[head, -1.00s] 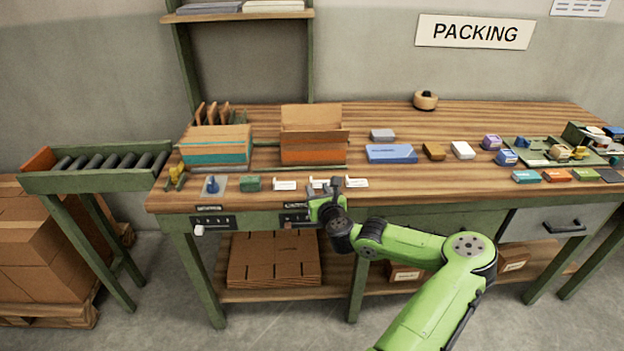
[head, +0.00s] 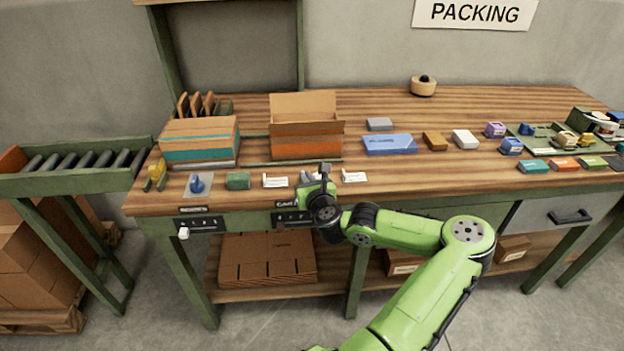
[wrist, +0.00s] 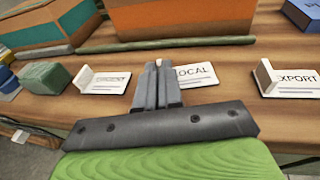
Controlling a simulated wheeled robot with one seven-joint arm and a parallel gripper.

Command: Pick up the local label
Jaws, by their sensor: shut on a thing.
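The white local label (wrist: 196,74) lies on the wooden bench, with "OCAL" readable in the wrist view; its left part is hidden behind my fingers. In the head view only a little of the local label (head: 308,177) shows beside my gripper (head: 325,171). In the wrist view my gripper (wrist: 158,68) has its fingers close together at the label's left end, shut on its raised white tab, of which a small tip shows. The label appears to be still at bench level. The export label (wrist: 290,79) lies to the right and another white label (wrist: 104,81) to the left.
A green block (head: 238,181) and a blue-knobbed stamp (head: 197,183) sit left of the labels. An orange-banded open carton (head: 306,142) stands behind them. A blue box (head: 390,144) lies to the right. The bench's front edge is close below my gripper.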

